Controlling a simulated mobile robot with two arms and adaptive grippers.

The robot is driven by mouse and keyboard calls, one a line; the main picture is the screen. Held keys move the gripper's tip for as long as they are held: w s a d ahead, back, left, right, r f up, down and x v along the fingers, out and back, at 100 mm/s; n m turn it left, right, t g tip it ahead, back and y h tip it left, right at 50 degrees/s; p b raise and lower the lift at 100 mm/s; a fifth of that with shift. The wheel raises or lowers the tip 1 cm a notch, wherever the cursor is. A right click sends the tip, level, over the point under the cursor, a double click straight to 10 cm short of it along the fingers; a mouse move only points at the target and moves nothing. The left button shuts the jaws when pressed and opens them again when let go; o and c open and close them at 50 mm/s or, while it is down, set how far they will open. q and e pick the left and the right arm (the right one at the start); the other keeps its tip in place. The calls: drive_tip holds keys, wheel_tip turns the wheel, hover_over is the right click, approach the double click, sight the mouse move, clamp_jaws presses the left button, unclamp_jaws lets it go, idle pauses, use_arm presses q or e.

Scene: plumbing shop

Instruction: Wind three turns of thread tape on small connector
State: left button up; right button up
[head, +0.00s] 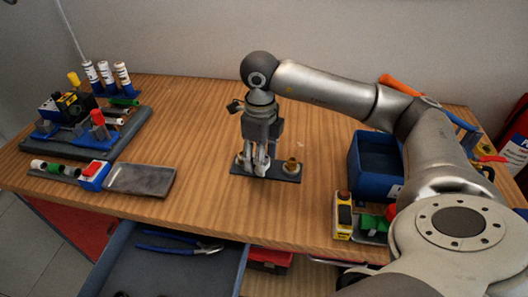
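My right gripper (256,163) points straight down over the left part of a small dark plate (285,179) in the middle of the workbench. Its fingertips are at or just above the plate. Something pale shows between and beside the fingers, but I cannot tell whether it is held. A small brass connector (291,165) stands upright on the right part of the plate, apart from the fingers. I cannot make out a thread tape roll or any tape on the connector. My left gripper is not in view.
A blue bin (375,166) and a yellow-and-black item (343,214) stand on the right. A grey tray (140,180) and a tool board (125,134) are on the left. An open drawer (230,270) holds blue-handled pliers (180,242).

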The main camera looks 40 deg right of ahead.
drive_tip(key=shift+a, duration=1.25)
drive_tip(key=shift+d+r, duration=0.1)
wheel_tip(320, 180, up, 7)
drive_tip(key=s+p, duration=0.2)
drive_tip(key=p, duration=0.2)
drive_tip(key=shift+a+r+p, duration=0.15)
drive_tip(key=shift+a+p, duration=0.1)
drive_tip(key=shift+p, duration=0.15)
drive_tip(key=shift+w, duration=0.1)
